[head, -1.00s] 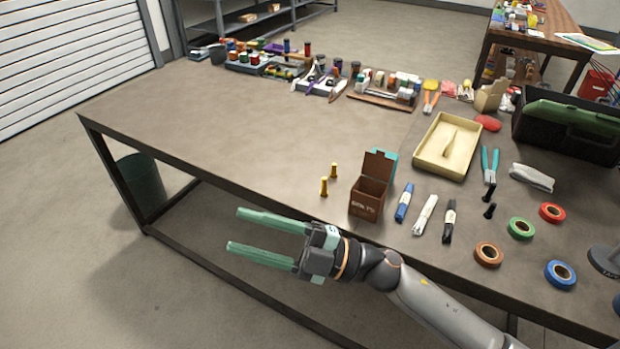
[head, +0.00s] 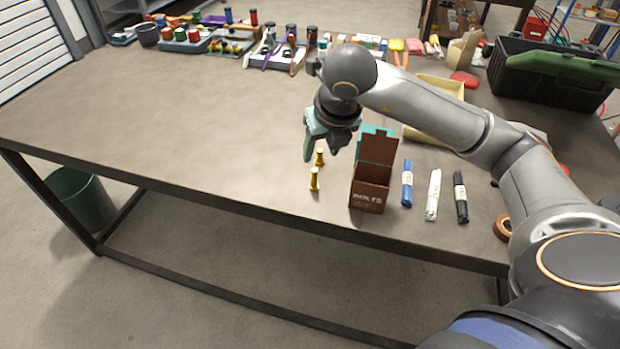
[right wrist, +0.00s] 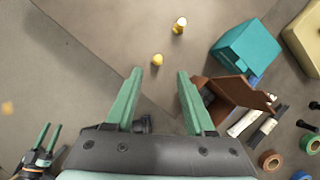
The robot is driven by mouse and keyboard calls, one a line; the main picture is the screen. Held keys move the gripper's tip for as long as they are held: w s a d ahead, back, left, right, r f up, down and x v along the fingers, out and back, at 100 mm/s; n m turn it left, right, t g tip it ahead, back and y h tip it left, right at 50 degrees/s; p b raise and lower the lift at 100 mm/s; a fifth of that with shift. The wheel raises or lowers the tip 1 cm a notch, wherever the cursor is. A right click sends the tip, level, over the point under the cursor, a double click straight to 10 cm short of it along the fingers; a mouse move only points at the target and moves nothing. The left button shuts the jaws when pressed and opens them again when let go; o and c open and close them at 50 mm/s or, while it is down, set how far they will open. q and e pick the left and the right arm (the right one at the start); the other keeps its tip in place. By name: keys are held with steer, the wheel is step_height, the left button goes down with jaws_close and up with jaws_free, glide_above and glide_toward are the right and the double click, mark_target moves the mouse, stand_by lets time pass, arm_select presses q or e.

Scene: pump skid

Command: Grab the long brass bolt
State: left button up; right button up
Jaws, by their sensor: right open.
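Two brass bolts stand upright on the bench. The nearer bolt (head: 314,179) looks slightly taller in the head view, but nearness may account for that. The farther bolt (head: 320,157) is just behind it, partly near my fingers. My right gripper (head: 322,150) is open and empty, fingers pointing down above the bolts. In the right wrist view one bolt (right wrist: 158,60) lies in line with the gap between the fingertips (right wrist: 158,74), and the other bolt (right wrist: 180,25) is beyond it. My left gripper (right wrist: 47,136) shows at lower left there, fingers apart and empty.
A brown open-lidded box marked BOLTS (head: 369,190) stands right of the bolts, with a teal box (head: 366,131) behind it. The bench (head: 180,120) left of the bolts is clear.

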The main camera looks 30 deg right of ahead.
mark_target(315, 171)
steer(key=x, duration=1)
steer(key=shift+s+a, duration=0.2)
steer(key=shift+a, duration=0.05)
jaws_close()
